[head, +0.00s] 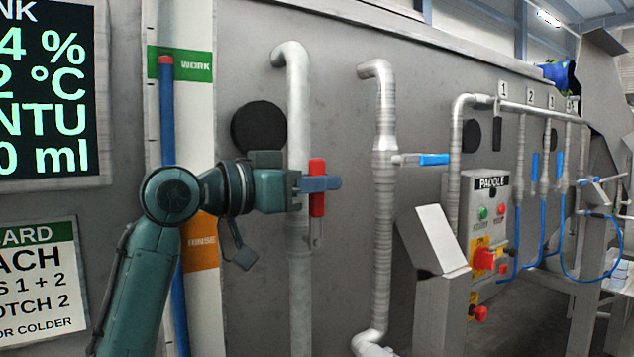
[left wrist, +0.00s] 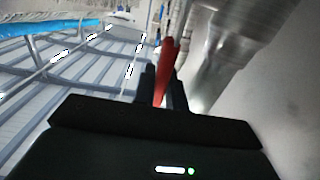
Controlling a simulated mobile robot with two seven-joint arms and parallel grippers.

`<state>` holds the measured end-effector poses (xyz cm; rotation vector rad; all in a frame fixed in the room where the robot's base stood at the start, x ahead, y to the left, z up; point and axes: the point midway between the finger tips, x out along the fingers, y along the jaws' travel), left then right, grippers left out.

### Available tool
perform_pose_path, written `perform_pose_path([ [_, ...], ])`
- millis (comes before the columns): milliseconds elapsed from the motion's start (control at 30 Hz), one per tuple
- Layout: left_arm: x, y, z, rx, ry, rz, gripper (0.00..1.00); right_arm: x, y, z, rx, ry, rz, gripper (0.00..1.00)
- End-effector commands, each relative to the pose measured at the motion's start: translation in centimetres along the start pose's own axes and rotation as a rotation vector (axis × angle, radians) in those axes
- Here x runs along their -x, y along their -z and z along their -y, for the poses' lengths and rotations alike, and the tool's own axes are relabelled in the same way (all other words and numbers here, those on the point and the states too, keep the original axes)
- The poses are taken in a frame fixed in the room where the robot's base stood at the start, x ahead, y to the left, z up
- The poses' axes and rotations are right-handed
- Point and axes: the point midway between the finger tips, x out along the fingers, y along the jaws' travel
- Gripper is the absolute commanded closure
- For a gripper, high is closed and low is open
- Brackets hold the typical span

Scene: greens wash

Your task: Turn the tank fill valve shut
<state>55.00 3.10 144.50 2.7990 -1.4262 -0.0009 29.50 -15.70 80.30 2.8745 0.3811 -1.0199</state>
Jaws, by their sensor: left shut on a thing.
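A valve lever with a red grip (head: 317,169) stands upright along the left grey pipe (head: 299,110). Its bare metal shank runs down to a pivot low on the pipe. My left gripper (head: 320,184) reaches in from the left and is shut on the red grip, its fingers crossing it about midway. In the left wrist view the red lever (left wrist: 167,60) rises between the fingertips (left wrist: 162,88). No label naming this valve is readable. My right gripper is not in view.
A second pipe (head: 384,150) to the right carries a blue lever (head: 433,159) pointing right. A paddle control box (head: 491,215) and a slanted grey post (head: 440,270) stand farther right. A display (head: 45,90) and a tank gauge strip (head: 205,120) are at left.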

Motion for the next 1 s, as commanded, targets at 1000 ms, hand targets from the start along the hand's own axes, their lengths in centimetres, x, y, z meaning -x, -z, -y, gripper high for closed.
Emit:
perform_pose_path([
  [1000,-2.1,-0.2,0.0,0.000,0.001,0.247,0.86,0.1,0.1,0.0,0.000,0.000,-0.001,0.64],
])
